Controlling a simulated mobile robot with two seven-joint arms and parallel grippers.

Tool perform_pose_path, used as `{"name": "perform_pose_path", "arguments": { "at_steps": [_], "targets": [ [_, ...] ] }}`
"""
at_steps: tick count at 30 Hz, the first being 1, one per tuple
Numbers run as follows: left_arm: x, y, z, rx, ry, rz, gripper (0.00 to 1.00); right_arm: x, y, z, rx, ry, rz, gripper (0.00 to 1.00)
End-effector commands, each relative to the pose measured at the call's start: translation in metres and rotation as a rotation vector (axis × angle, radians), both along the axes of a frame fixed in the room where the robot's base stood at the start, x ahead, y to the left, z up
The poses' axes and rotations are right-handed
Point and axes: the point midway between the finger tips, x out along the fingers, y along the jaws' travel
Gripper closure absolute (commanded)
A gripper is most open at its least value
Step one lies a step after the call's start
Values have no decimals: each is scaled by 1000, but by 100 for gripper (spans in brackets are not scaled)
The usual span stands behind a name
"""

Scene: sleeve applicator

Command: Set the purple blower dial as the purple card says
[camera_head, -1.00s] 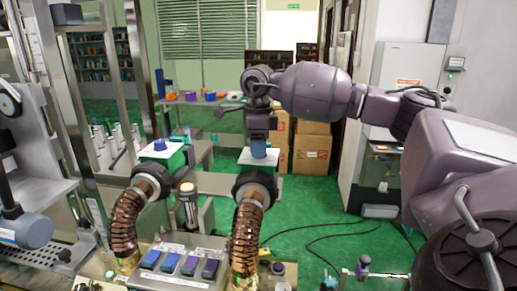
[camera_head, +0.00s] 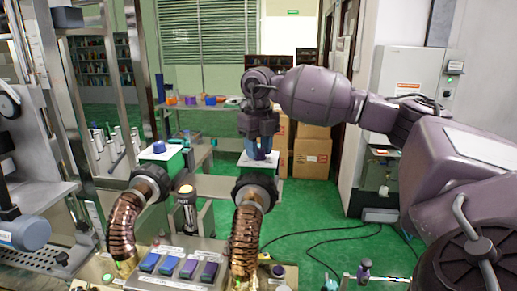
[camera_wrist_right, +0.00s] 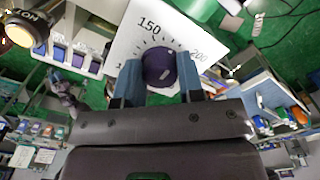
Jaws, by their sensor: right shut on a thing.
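The purple dial (camera_wrist_right: 158,66) sits on a white scale plate (camera_wrist_right: 130,38), where 150 and 200 can be read. My right gripper (camera_wrist_right: 160,72) is shut on this dial, with one blue finger on each side of it. In the head view my right gripper (camera_head: 261,151) points down at the white plate on top of the right blower and largely hides the dial. A small pale mark shows on the dial, but its exact reading is unclear. I cannot make out a purple card. My left gripper is out of view.
A second blower with a blue dial (camera_head: 158,146) stands to the left. Cardboard boxes (camera_head: 311,158) stand behind.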

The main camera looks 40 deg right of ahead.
Motion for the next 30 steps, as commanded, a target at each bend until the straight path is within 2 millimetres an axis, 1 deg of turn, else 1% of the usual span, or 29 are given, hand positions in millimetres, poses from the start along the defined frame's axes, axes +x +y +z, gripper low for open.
{"name": "perform_pose_path", "arguments": {
  "at_steps": [6,15,21,30],
  "targets": [
    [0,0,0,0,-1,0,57,0,-1,0,-1,-1,-198,88],
    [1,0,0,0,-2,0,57,0,-1,1,-1,-1,-414,88],
    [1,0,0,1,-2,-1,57,0,-2,1,0,-2,-500,88],
    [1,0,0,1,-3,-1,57,0,-2,1,0,-2,-547,88]
  ]
}}
